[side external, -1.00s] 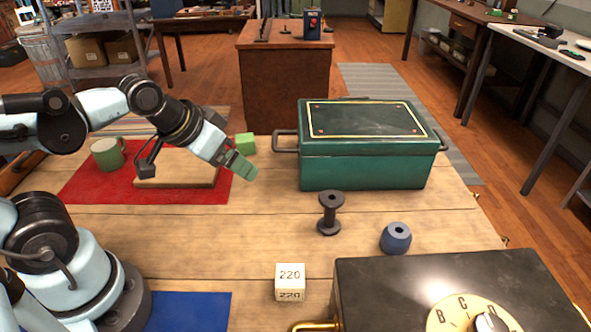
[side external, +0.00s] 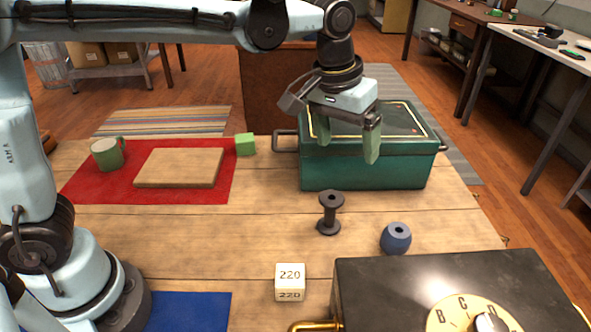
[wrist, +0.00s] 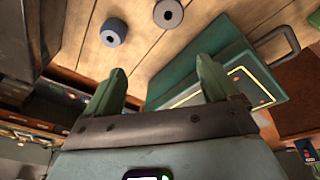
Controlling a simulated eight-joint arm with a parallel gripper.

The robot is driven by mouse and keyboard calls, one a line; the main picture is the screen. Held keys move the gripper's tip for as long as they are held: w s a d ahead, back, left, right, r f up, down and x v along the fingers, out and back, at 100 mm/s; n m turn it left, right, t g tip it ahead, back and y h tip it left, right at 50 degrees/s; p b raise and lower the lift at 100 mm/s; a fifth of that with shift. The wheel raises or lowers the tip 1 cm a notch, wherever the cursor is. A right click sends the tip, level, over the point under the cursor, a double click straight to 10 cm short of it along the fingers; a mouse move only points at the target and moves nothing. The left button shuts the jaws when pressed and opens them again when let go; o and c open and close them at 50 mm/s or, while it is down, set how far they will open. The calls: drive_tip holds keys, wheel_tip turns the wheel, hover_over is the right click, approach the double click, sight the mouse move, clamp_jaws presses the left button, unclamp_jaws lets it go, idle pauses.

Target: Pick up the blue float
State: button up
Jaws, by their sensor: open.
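The blue float (side external: 396,239) is a small rounded blue piece with a hole in its top. It sits on the wooden table, right of the dark spool (side external: 330,213) and behind the black box with a dial. In the wrist view the float (wrist: 114,32) lies at the upper left, beyond the fingertips. My gripper (side external: 346,150) has green fingers pointing down, spread apart and empty. In the side view it appears in front of the green metal box, above and left of the float. In the wrist view the gripper (wrist: 161,82) has nothing between its fingers.
The green metal box (side external: 362,168) with side handles stands behind the float. The black box (side external: 400,285) with a dial is in front. A white block marked 220 (side external: 290,282), a green cube (side external: 245,144), and a mug (side external: 107,153) also stand on the table.

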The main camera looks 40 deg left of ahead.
sight(399, 230)
drive_tip(key=w+d+f+g, duration=0.25)
drive_tip(key=d+f, duration=0.35)
drive_tip(key=d, duration=0.6)
drive_tip(key=shift+y, duration=0.4)
drive_tip(key=f, duration=1.1)
drive_tip(key=shift+w+a+f, duration=0.1)
drive_tip(key=shift+w+f, duration=0.2)
drive_tip(key=shift+f, duration=0.1)
drive_tip(key=shift+c, duration=0.3)
drive_tip(key=c, duration=1.1)
